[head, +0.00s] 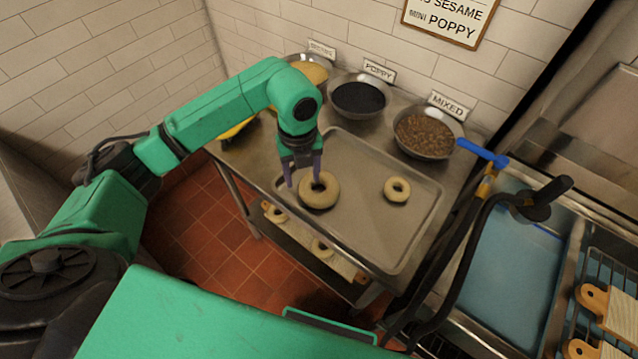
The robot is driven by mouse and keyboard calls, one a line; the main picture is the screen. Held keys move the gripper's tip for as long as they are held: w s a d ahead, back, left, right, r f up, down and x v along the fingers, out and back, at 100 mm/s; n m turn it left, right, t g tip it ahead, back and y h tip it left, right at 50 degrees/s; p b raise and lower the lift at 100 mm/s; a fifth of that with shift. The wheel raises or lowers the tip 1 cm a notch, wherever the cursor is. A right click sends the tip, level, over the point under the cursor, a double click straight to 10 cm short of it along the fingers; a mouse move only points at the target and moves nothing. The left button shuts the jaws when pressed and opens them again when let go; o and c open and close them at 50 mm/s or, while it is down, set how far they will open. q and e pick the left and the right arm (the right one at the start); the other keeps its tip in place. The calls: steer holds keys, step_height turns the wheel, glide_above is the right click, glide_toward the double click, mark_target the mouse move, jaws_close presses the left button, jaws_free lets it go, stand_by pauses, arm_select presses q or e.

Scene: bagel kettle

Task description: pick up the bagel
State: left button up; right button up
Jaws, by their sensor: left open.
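A larger pale bagel (321,200) lies flat on the metal tray (352,170) on the steel table. A smaller bagel (397,189) lies on the same tray to the right, apart from it. My left gripper (304,184) points down over the larger bagel and is open. One finger is at the bagel's left side, and the other is over its hole area. I cannot tell whether either finger touches it. My right gripper does not show.
Bowls of sesame (312,72), poppy (358,97) and mixed seeds (424,136) stand along the table's back. A blue-handled valve (483,152) and a water basin (510,265) are at the right.

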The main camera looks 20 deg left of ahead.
mark_target(306, 188)
arm_select(q)
steer(key=f, duration=0.1)
steer(key=f+p, duration=0.1)
steer(key=f, duration=0.1)
steer(key=f+p, duration=0.1)
steer(key=shift+w+d+f, duration=0.2)
steer(key=shift+d+f, duration=0.05)
steer(key=shift+f, duration=0.1)
steer(key=shift+s+f, duration=0.1)
steer(key=shift+f, duration=0.3)
steer(key=c, duration=0.4)
jaws_close()
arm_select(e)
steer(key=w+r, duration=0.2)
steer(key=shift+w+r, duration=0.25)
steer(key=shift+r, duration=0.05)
